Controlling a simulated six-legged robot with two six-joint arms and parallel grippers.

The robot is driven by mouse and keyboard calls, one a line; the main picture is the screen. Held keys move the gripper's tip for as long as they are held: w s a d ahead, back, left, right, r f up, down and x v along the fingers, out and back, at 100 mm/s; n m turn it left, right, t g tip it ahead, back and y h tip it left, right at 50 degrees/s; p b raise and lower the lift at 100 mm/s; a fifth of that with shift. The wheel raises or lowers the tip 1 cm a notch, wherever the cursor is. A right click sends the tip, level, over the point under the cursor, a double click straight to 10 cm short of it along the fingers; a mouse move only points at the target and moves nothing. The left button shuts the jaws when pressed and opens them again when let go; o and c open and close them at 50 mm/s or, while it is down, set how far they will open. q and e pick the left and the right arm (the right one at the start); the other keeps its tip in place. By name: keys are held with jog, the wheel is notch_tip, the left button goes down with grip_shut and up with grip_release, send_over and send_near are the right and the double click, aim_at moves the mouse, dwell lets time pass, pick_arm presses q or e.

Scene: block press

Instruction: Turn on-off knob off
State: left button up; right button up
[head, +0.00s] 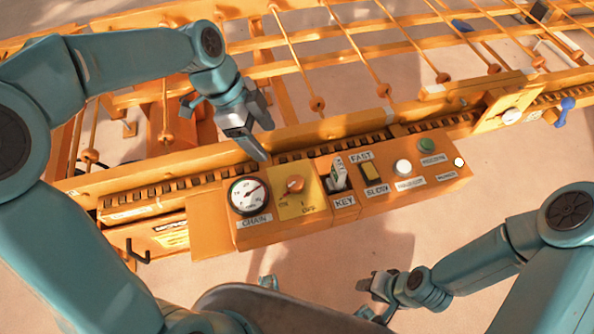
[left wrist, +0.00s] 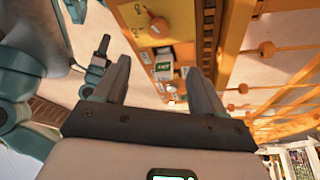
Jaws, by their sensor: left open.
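The on-off knob (head: 295,184) is a small orange knob on a yellow plate (head: 289,206) marked ON and OFF, between the chain gauge and the key switch. In the left wrist view the knob (left wrist: 159,26) shows at the top, beyond the fingers. My left gripper (head: 260,142) is above and left of the knob, apart from it. In the left wrist view its two fingers (left wrist: 162,92) stand wide apart with nothing between them. My right gripper (head: 372,296) is low in the head view, in front of the panel and away from the knob; its jaws are too small to judge.
The orange control box also holds a chain gauge (head: 248,196), a key switch (head: 338,174), a fast-slow switch (head: 372,173), a white button (head: 403,167) and a green button (head: 426,145). An orange rail and rods stand behind it. A black hook (head: 138,252) juts out at left.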

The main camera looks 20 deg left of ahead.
aim_at(295, 182)
pick_arm(q)
jog(key=b+x, duration=0.2)
jog(key=x, duration=1.3)
jog(key=shift+s+d+b, duration=0.1)
jog(key=shift+b, duration=0.3)
jog(key=shift+d+f, duration=0.2)
jog(key=shift+f, duration=0.3)
jog(key=c, duration=1)
